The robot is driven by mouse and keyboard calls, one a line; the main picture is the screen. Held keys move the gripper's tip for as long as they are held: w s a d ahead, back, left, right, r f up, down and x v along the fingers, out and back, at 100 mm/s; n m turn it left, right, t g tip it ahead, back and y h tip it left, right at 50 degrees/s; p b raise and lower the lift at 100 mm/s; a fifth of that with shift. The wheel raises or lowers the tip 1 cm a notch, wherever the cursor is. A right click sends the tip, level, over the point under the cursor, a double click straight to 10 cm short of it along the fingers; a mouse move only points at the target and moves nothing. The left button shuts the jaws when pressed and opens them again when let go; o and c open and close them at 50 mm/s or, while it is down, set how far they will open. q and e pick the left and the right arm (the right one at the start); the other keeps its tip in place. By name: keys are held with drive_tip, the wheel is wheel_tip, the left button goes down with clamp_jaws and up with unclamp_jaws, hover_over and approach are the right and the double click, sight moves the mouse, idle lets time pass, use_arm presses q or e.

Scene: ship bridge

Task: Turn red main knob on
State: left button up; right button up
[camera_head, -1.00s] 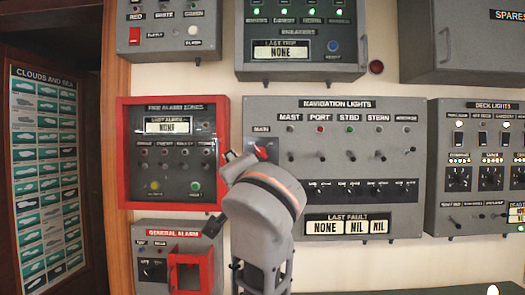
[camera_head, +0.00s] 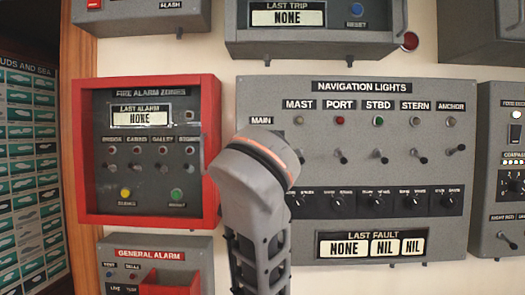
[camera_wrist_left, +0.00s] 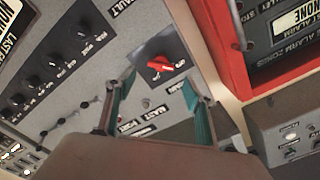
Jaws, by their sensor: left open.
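The red main knob (camera_wrist_left: 160,64) sits on a dark square plate (camera_wrist_left: 178,50) on the grey navigation lights panel (camera_head: 350,255). The wrist view sees it at a slant, with its red handle lying roughly crosswise in the picture. My left gripper (camera_wrist_left: 158,104) is open, with its two teal-lined fingers apart. The knob shows just beyond the fingertips, roughly between them, and nothing is held. In the head view my left wrist stands below the MAIN label (camera_head: 261,120) and hides the knob and the fingers. My right gripper is not in view.
The red-framed fire alarm panel (camera_head: 85,150) stands out just left of my wrist. Small toggle switches (camera_head: 380,157) and black dials (camera_head: 373,200) lie to the right. The general alarm box (camera_head: 120,250) is at the lower left.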

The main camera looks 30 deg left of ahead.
use_arm(q)
drive_tip(key=shift+p+x, duration=0.7)
drive_tip(key=shift+x, duration=3)
drive_tip(key=shift+s+a, duration=0.1)
drive_tip(key=c, duration=1.1)
